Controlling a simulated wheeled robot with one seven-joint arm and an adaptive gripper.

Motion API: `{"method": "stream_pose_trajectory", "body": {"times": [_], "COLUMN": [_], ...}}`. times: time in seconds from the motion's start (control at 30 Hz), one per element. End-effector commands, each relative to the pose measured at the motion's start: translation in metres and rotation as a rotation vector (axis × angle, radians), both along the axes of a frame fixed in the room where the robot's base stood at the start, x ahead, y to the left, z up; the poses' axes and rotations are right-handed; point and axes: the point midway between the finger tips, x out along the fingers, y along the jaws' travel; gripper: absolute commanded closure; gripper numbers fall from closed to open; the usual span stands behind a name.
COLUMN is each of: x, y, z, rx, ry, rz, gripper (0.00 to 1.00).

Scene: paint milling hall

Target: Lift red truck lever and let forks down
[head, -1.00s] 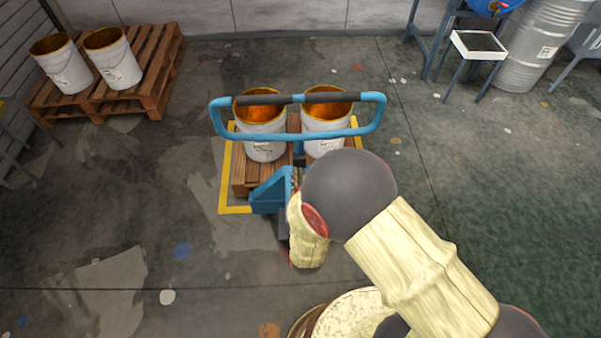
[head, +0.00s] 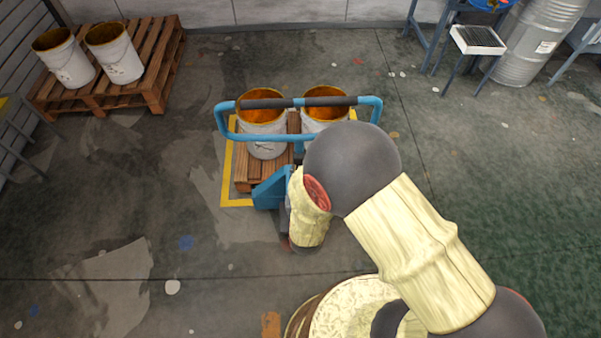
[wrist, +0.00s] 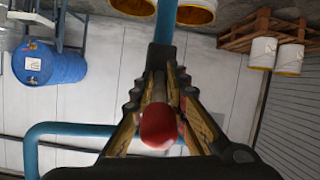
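The red knob (wrist: 158,127) of the truck lever shows in the wrist view, between the two fingers of my gripper (wrist: 160,86). The lever's rod (wrist: 159,92) runs away from the knob between the fingers. The fingers stand on both sides of it and look open, with narrow gaps; contact is not clear. In the head view the blue pallet truck (head: 270,188) stands behind a wooden pallet (head: 247,172) that carries two white buckets (head: 262,143) (head: 323,119). My arm hides the lever and gripper there. The forks are hidden under the pallet.
The truck's blue handle loop (head: 222,125) rises close to my arm. A second pallet (head: 150,88) with two buckets stands at the back left. A steel drum (head: 540,45) and a small tray stand (head: 478,40) are at the back right. The floor left is clear.

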Motion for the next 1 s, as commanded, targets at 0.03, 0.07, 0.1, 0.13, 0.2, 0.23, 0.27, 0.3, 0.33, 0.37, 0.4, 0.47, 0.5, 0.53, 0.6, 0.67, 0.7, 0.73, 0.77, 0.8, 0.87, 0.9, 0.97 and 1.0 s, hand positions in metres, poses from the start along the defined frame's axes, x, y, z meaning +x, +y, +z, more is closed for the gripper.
{"method": "stream_pose_trajectory", "body": {"times": [0.03, 0.07, 0.1, 0.13, 0.2, 0.23, 0.27, 0.3, 0.33, 0.37, 0.4, 0.47, 0.5, 0.53, 0.6, 0.67, 0.7, 0.73, 0.77, 0.8, 0.87, 0.9, 0.97, 1.0], "x": [0.000, 0.000, 0.000, 0.000, 0.000, 0.000, 0.000, 0.000, 0.000, 0.000, 0.000, 0.000, -0.001, -0.002, -0.007, -0.014, -0.019, -0.025, -0.030, -0.038, -0.050, -0.058, -0.068, -0.074], "y": [0.000, 0.000, 0.000, 0.000, 0.000, 0.000, 0.000, 0.000, 0.000, 0.000, 0.000, 0.000, 0.000, 0.000, 0.001, 0.002, 0.002, 0.002, 0.002, 0.003, 0.004, 0.003, 0.004, 0.005], "z": [0.000, 0.000, 0.000, 0.000, 0.000, 0.000, 0.000, 0.000, 0.000, 0.000, 0.000, 0.000, 0.001, 0.001, 0.003, 0.006, 0.009, 0.010, 0.013, 0.016, 0.020, 0.023, 0.028, 0.030], "rx": [0.000, 0.000, 0.000, 0.000, 0.000, 0.000, 0.000, 0.000, 0.000, 0.000, 0.000, 0.000, 0.000, 0.000, 0.000, 0.000, 0.000, -0.001, -0.001, 0.000, 0.000, -0.001, 0.000, 0.001], "ry": [0.000, 0.000, 0.000, 0.000, 0.000, 0.000, 0.000, 0.000, 0.000, 0.000, 0.000, 0.000, 0.000, 0.000, -0.001, -0.002, -0.002, 0.000, -0.001, -0.001, 0.000, 0.000, -0.001, -0.002], "rz": [0.000, 0.000, -0.001, -0.001, -0.001, -0.001, -0.001, -0.001, -0.001, -0.001, -0.001, -0.001, -0.001, -0.001, 0.001, 0.003, 0.001, 0.004, 0.004, 0.005, 0.005, 0.005, 0.005, 0.005], "gripper": [0.80, 0.79, 0.76, 0.75, 0.71, 0.71, 0.71, 0.71, 0.71, 0.71, 0.71, 0.71, 0.71, 0.71, 0.71, 0.71, 0.71, 0.71, 0.71, 0.71, 0.71, 0.71, 0.71, 0.71]}}
